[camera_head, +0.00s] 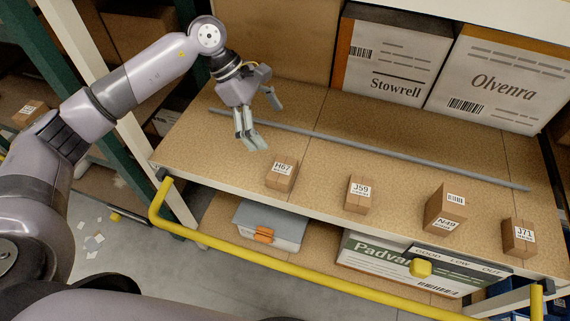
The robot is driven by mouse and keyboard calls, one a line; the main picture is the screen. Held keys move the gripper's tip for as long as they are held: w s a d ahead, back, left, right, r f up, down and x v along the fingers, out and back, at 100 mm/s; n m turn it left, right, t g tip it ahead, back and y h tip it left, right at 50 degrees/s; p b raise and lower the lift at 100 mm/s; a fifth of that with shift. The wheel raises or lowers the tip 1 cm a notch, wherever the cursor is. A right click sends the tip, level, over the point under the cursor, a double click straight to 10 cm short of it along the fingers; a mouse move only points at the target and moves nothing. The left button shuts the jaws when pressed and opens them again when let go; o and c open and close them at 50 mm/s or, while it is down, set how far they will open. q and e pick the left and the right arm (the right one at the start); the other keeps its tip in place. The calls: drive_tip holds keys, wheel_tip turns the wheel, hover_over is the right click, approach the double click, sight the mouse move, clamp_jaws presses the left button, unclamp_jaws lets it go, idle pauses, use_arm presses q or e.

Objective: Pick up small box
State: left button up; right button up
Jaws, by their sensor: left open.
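Several small brown boxes stand in a row near the front edge of the shelf. They are the box labelled H67 (281,175), the box labelled J59 (359,195), the box labelled N49 (444,208) and the box labelled J71 (518,237). My left gripper (260,122) is open and empty above the shelf, behind and a little left of the H67 box. It is apart from all the boxes. My right gripper is not in view.
A grey bar (380,150) lies across the shelf (330,130) behind the boxes. Large cartons marked Stowrell (388,62) and Olvenra (500,80) stand at the back. A yellow rail (300,272) runs in front. A grey bin (270,228) sits below.

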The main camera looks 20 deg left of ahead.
use_arm(q)
drive_tip(key=a+y, duration=0.1)
drive_tip(key=a, duration=0.2)
drive_tip(key=p, duration=0.3)
approach(281, 168)
drive_tip(key=x, duration=0.5)
drive_tip(key=shift+w+d+f, duration=0.1)
drive_tip(key=shift+d+f+p, duration=0.3)
drive_tip(key=shift+f+p, duration=0.2)
drive_tip(key=p+x, duration=0.1)
drive_tip(key=x, duration=0.2)
drive_tip(key=shift+f, duration=0.3)
drive_tip(key=shift+d+f, duration=0.15)
drive_tip(key=shift+f, duration=0.2)
drive_tip(key=shift+c, duration=0.3)
drive_tip(key=shift+r, duration=0.1)
drive_tip(key=c, duration=1.2)
